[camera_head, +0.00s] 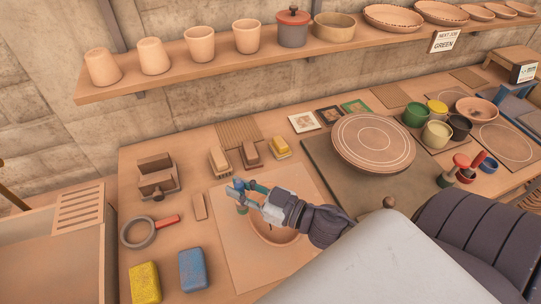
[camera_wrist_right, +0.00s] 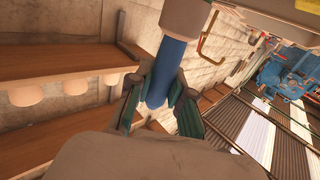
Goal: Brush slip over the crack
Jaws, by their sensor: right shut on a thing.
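My right gripper (camera_head: 240,189) is above the pale sheet, just up and left of a terracotta bowl (camera_head: 280,236). The bowl lies on the pale sheet (camera_head: 240,265), partly hidden by my right gripper and arm. Small dark marks show inside it; I cannot make out the crack clearly. Which container holds slip is unclear. My left gripper is not in view.
A round turntable (camera_head: 373,142) stands right of the sheet. Small pots, including a green one (camera_head: 416,114), stand behind it at right. A shelf (camera_head: 200,70) of pottery runs above.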

